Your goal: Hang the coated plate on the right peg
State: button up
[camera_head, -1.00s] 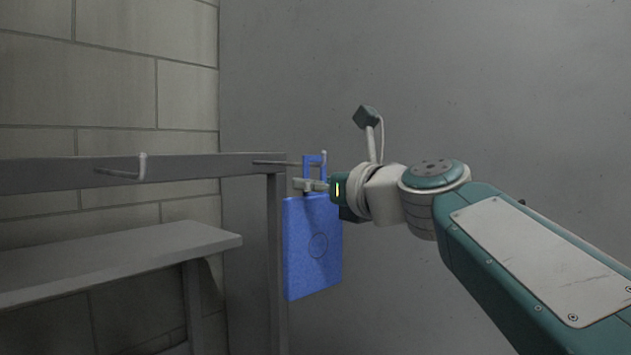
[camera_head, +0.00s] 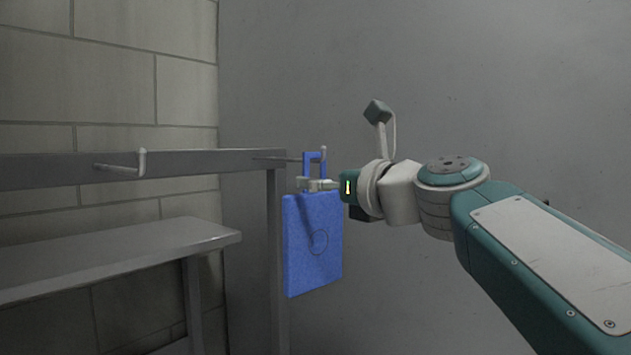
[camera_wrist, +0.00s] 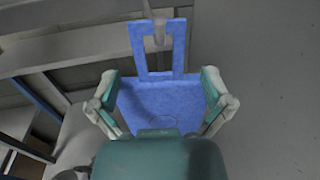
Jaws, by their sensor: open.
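The blue coated plate (camera_head: 313,246) hangs upright at the right end of the rail, with its loop handle at the top. The right peg (camera_head: 285,159) reaches to that handle, and its upturned tip shows just above it. In the wrist view the peg (camera_wrist: 159,32) crosses the top bar of the handle of the plate (camera_wrist: 152,106). My gripper (camera_head: 309,185) is at the lower part of the handle. In the wrist view my gripper (camera_wrist: 159,90) is open, with one finger on each side of the plate and apart from the handle.
The grey rail (camera_head: 200,165) runs left from the plate and carries a left peg (camera_head: 124,168), which is empty. A grey shelf (camera_head: 120,250) stands below it at the left.

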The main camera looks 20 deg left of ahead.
jog(key=v, duration=1)
jog(key=s+d+f+n+g+h, duration=0.1)
jog(key=s+d+f+n+h, duration=0.4)
jog(key=f, duration=0.8)
jog(key=s+d+f+n+g+h, duration=0.1)
jog(key=s+d+f+n+h, duration=0.4)
jog(key=d+f+n, duration=0.4)
jog(key=s+d+f+n+g+h, duration=0.2)
jog(key=s+d+f+n+h, duration=0.3)
jog(key=f, duration=1.2)
jog(key=d+n, duration=0.3)
jog(key=n, duration=0.2)
jog(key=shift+s, duration=0.2)
jog(key=shift+a, duration=0.1)
